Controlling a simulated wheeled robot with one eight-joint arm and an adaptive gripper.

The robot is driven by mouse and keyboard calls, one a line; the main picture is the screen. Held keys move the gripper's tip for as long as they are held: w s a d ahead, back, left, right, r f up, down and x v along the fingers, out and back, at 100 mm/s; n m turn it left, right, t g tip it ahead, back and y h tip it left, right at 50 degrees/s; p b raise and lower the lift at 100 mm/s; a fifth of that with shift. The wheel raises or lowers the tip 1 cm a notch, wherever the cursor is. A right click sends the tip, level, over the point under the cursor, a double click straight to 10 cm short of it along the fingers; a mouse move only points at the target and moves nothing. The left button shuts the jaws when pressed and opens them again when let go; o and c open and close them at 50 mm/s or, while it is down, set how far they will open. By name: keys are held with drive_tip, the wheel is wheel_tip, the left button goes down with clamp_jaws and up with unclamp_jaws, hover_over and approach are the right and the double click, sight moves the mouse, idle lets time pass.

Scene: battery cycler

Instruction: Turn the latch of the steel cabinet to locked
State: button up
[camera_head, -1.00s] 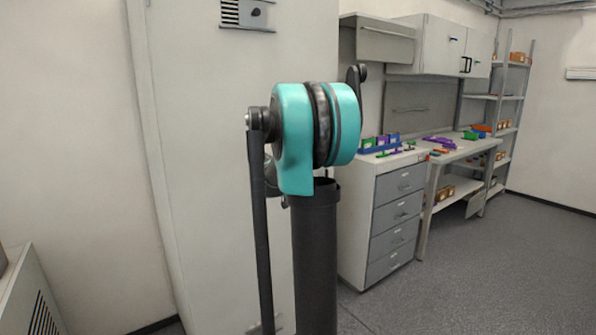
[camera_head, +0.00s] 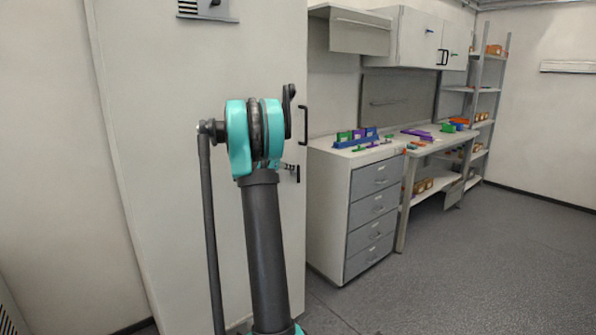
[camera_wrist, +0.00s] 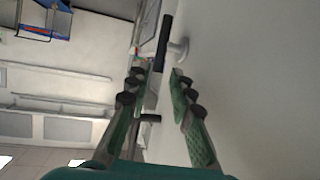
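The tall pale steel cabinet (camera_head: 170,150) fills the left-centre of the head view. Near its right edge, a small dark latch (camera_head: 297,173) shows just right of my arm, partly hidden. In the wrist view, a black lever on a silver boss (camera_wrist: 166,45), which looks like the latch, stands out from the pale door face (camera_wrist: 240,90). My gripper (camera_wrist: 159,75) is open and empty, its two green fingers apart. The lever appears just beyond the fingertips, with no contact visible.
A black door handle (camera_head: 303,125) is above the latch; a dark bar (camera_wrist: 150,118) seen between my fingers may be it. A drawer unit (camera_head: 372,210) and workbench (camera_head: 440,142) stand right of the cabinet. The floor (camera_head: 460,260) at the right is clear.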

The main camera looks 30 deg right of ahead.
sight(298, 169)
drive_tip(key=x, duration=0.7)
drive_tip(key=shift+d, duration=0.2)
drive_tip(key=shift+c, duration=0.2)
clamp_jaws()
